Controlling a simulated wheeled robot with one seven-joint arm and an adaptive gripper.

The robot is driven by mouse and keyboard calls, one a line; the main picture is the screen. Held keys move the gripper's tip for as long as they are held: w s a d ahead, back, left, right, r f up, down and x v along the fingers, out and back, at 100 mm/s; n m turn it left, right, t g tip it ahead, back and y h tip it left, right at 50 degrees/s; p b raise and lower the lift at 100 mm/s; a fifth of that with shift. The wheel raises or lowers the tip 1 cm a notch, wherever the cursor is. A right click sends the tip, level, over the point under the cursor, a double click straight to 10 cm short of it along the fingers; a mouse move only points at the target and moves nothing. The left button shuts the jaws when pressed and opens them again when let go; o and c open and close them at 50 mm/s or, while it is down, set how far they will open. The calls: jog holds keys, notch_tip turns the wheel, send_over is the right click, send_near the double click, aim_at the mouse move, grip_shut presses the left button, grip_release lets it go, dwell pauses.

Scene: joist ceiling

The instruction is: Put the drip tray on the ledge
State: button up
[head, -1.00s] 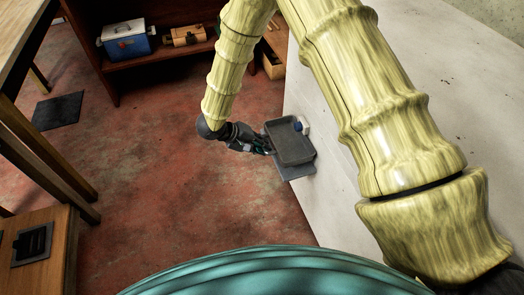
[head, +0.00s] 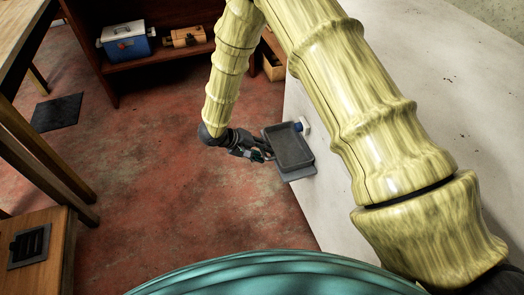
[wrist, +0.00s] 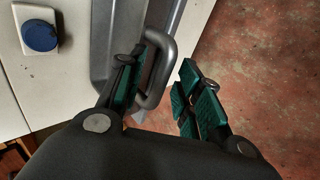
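The dark grey drip tray (head: 289,148) is beside the pale wall, over a small blue-grey ledge (head: 302,174) whose front edge shows below it. It looks level; whether it rests fully on the ledge I cannot tell. In the wrist view the tray (wrist: 105,45) shows its looped grey handle (wrist: 167,65). My gripper (head: 264,155) is at the tray's left side. In the wrist view its green-padded fingers (wrist: 160,90) are apart, with the handle's outer bar between them and a gap to the right finger.
A white block with a blue knob (wrist: 40,36) is on the wall close to the tray; it also shows in the head view (head: 301,126). A shelf (head: 165,52) with a blue box stands behind. A wooden table (head: 25,140) is at left. The red floor is mostly clear.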

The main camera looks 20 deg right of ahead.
jog(key=shift+r, duration=0.15)
jog(key=p+v, duration=0.2)
jog(key=v, duration=1)
jog(key=shift+p, duration=0.3)
dwell(0.9)
